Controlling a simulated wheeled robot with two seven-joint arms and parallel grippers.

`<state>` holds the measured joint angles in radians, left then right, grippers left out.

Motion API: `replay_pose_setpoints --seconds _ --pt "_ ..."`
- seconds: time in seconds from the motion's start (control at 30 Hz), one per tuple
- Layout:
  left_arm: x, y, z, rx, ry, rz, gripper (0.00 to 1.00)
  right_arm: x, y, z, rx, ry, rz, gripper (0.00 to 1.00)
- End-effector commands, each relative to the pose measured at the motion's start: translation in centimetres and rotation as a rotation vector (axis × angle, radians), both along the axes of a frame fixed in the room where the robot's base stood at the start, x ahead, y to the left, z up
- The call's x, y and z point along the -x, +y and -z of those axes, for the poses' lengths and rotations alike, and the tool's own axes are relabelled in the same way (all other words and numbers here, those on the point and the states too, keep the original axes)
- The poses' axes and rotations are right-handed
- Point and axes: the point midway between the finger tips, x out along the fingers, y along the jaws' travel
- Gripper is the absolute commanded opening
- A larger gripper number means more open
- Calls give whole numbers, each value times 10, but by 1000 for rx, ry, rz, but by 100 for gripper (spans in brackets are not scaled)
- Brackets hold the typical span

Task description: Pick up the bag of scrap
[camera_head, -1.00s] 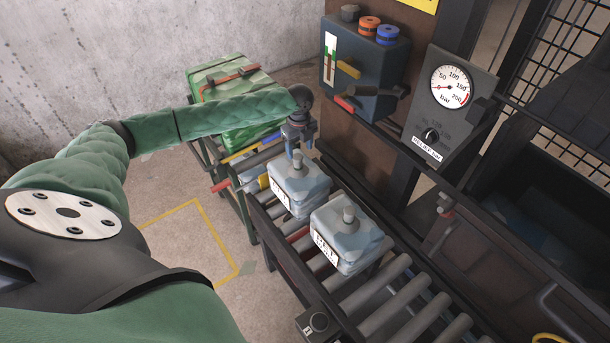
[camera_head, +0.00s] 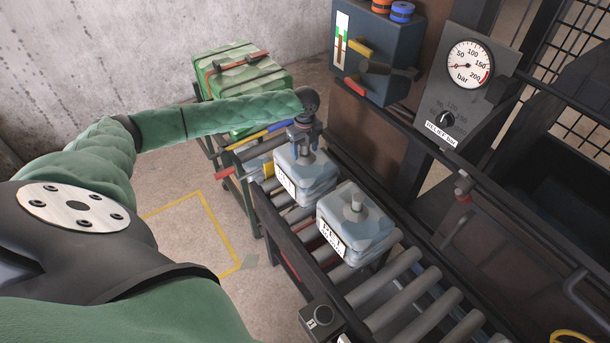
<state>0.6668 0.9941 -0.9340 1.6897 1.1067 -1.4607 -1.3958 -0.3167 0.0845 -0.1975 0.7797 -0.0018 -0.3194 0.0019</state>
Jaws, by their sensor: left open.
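Two grey-blue bags of scrap stand upright on the roller conveyor (camera_head: 385,290), each with a grey knob on top and a white label. The farther bag (camera_head: 309,180) is under my left gripper (camera_head: 304,150). The nearer bag (camera_head: 357,227) stands beside it, toward the lower right. My left gripper points down over the farther bag's knob, with its fingers around or close to the knob. It is open; whether the fingers touch the knob cannot be told. My right gripper is not in view.
A green case (camera_head: 240,80) with a red handle stands behind my left forearm. A dark control box (camera_head: 378,55) and a pressure gauge panel (camera_head: 462,90) rise behind the conveyor. A small switch box (camera_head: 320,318) sits at the conveyor's near edge. Floor at left is clear.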

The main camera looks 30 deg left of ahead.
Motion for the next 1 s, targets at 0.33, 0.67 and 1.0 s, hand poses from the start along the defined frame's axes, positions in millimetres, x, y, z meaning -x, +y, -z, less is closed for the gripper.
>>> replay_pose_setpoints --seconds 0.33,0.67,1.0 --pt "0 0 2 0 0 0 58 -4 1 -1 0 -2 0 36" --pt "0 0 2 0 0 0 0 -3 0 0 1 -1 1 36" --pt "0 0 -1 0 -1 0 0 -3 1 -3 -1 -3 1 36"
